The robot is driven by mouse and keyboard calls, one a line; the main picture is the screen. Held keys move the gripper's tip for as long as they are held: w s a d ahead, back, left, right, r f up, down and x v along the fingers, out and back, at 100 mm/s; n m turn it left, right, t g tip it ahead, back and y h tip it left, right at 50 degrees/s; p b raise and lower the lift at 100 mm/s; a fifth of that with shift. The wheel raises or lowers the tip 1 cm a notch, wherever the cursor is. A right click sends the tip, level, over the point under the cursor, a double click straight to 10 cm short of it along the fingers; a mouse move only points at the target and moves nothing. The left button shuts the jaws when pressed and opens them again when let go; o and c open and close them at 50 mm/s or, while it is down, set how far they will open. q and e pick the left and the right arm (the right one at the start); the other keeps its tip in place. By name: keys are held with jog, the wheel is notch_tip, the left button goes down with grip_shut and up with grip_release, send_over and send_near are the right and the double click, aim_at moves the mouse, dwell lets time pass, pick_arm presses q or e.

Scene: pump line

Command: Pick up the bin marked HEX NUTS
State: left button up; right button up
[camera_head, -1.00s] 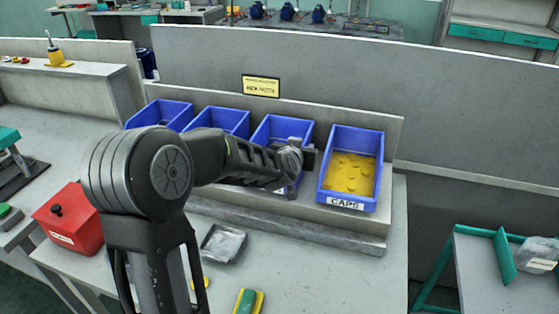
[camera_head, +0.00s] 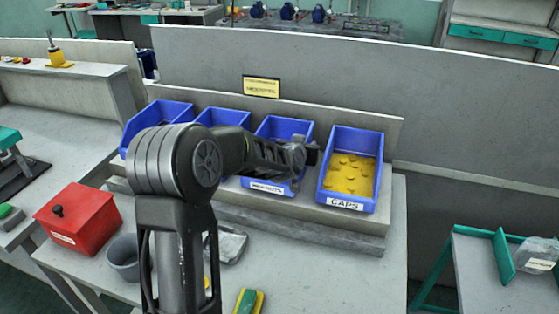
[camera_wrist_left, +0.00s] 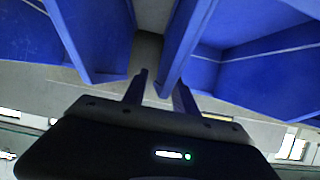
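Several blue bins stand in a row on the grey raised shelf. The third bin from the left (camera_head: 268,176) carries a white front label, too blurred to read for sure. The bin at the right end (camera_head: 348,142) is marked CAPS and holds yellow caps. A yellow sign (camera_head: 261,87) on the panel behind seems to read HEX NUTS. My left gripper (camera_head: 312,155) is at the right side of the third bin, by the gap before the CAPS bin. In the left wrist view its fingers (camera_wrist_left: 160,95) are apart, with a blue bin wall (camera_wrist_left: 185,50) close between them. My right gripper is out of view.
On the bench in front are a red box (camera_head: 78,222), a grey cup (camera_head: 124,258), a grey tray (camera_head: 230,245) and a green-yellow block (camera_head: 249,302). The tall grey panel (camera_head: 400,100) stands behind the bins. My forearm covers part of the second bin (camera_head: 222,117).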

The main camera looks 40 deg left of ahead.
pick_arm(q)
jog(key=shift+c, duration=0.4)
grip_shut()
dwell(1.1)
